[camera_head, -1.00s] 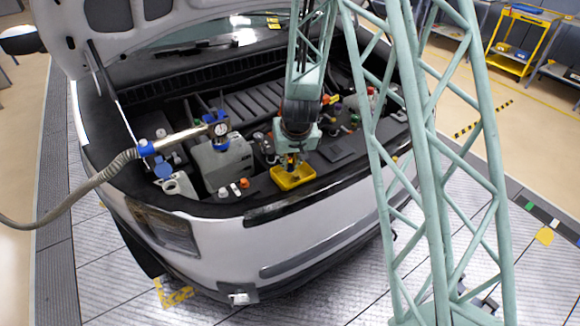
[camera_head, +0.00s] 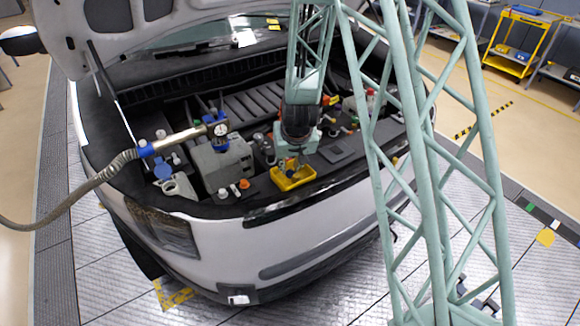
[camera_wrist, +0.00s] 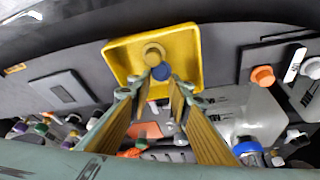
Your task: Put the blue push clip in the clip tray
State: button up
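The yellow clip tray (camera_head: 304,178) sits at the front edge of the engine bay; it also shows in the wrist view (camera_wrist: 192,50). The blue push clip (camera_wrist: 161,72) appears inside the tray, touching or very near a tan round clip (camera_wrist: 153,52). A small blue spot in the tray in the head view (camera_head: 289,173) looks like the same blue clip. My gripper (camera_wrist: 159,88) is just above the tray's near side. Its fingers stand apart, with a gap on each side of the blue clip. My gripper (camera_head: 292,163) partly covers the tray in the head view.
A grey reservoir (camera_head: 222,165) with a gauge and filling hose (camera_head: 105,172) stands left of the tray. A flat dark panel (camera_head: 342,148) is right of the tray. The raised hood (camera_head: 110,30) is overhead at the left.

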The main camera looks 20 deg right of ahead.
jog(key=shift+r, duration=0.15)
jog(key=shift+s+r, duration=0.1)
jog(key=shift+r, duration=0.25)
jog(key=p+v, duration=0.4)
jog(key=v, duration=0.7)
jog(key=shift+s+r, duration=0.1)
jog(key=shift+s, duration=0.05)
jog(key=shift+r, duration=0.1)
dwell(0.6)
